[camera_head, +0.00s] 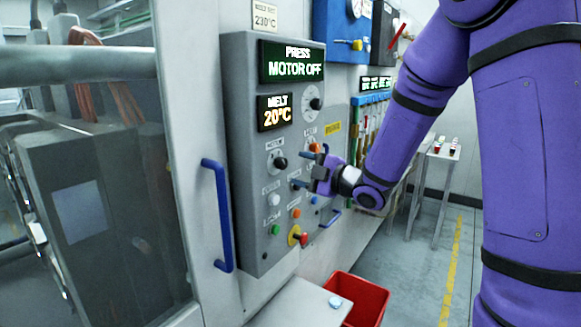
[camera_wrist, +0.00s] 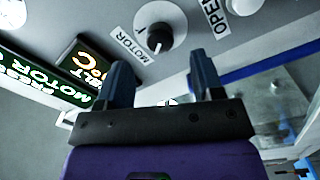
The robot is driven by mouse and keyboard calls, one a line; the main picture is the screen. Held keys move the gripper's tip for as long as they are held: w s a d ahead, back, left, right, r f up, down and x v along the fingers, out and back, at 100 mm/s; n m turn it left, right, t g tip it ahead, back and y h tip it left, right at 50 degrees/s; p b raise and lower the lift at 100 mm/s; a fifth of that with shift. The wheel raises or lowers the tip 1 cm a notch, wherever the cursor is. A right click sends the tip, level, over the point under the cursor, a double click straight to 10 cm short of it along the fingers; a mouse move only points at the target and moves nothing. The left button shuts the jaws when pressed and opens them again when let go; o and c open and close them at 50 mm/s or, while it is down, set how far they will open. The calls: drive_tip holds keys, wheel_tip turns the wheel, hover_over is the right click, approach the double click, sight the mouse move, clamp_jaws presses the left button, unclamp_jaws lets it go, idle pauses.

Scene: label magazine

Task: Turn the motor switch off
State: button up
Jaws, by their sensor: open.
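The motor switch (camera_head: 280,163) is a black knob on a round pale dial on the grey control panel (camera_head: 247,215). In the wrist view the switch (camera_wrist: 160,38), with its MOTOR label beside it, lies beyond the fingertips, between them across the picture. My gripper (camera_head: 304,171) is open and empty, to the right of the switch in the head view. The two blue fingers of my gripper (camera_wrist: 163,66) show in the wrist view, apart from the switch. The green display (camera_head: 291,61) reads PRESS MOTOR OFF. Which setting the knob points to is unclear.
A white button (camera_head: 274,199) sits below the switch, and a red knob on yellow (camera_head: 298,236) is at the panel's bottom. Another dial (camera_head: 313,104) is above. A blue door handle (camera_head: 217,215) stands out at left. A red bin (camera_head: 366,299) is on the floor.

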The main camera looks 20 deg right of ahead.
drive_tip(key=shift+v, duration=2.75)
drive_tip(key=s+d+r+m+h, duration=0.3)
drive_tip(key=d+r+m+h, duration=0.15)
drive_tip(key=m+h, duration=0.35)
drive_tip(key=s+a+m+g+h, duration=0.1)
drive_tip(key=s+m+g, duration=0.3)
drive_tip(key=s, duration=0.8)
drive_tip(key=s+a+r+m+g+h, duration=0.1)
drive_tip(key=s+a+m+g, duration=0.2)
drive_tip(key=s, duration=1)
drive_tip(key=m+g, duration=0.2)
drive_tip(key=m, duration=0.2)
drive_tip(key=shift+s+m+g, duration=0.25)
drive_tip(key=shift+m+g, duration=0.05)
drive_tip(key=shift+m, duration=0.1)
